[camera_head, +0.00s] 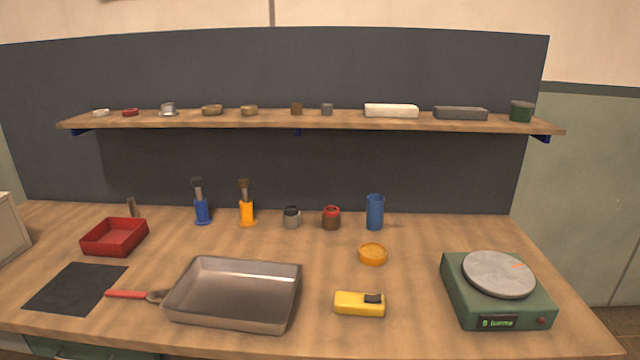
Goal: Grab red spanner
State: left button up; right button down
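The red spanner (126,294) lies on the wooden workbench, at the front left. Its red handle points left and its grey head points right, close against the left wall of the metal tray (292,292). I cannot tell whether the head touches the tray. The handle's left end is at the right edge of a black mat (72,286). Neither of my grippers is in view.
A red bin (113,237) stands behind the mat. A yellow tool (359,304), an orange dish (373,254) and a green scale (497,290) stand to the right. Bottles, jars and a blue cup (375,212) line the back below a shelf (300,121).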

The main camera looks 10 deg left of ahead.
aim_at(151, 296)
jog(key=u, duration=1.55)
jog(key=i+j+z, duration=0.25)
jog(key=i, duration=0.4)
jog(key=i+j+z, duration=0.3)
jog(key=i+j, duration=0.2)
jog(key=i, duration=0.1)
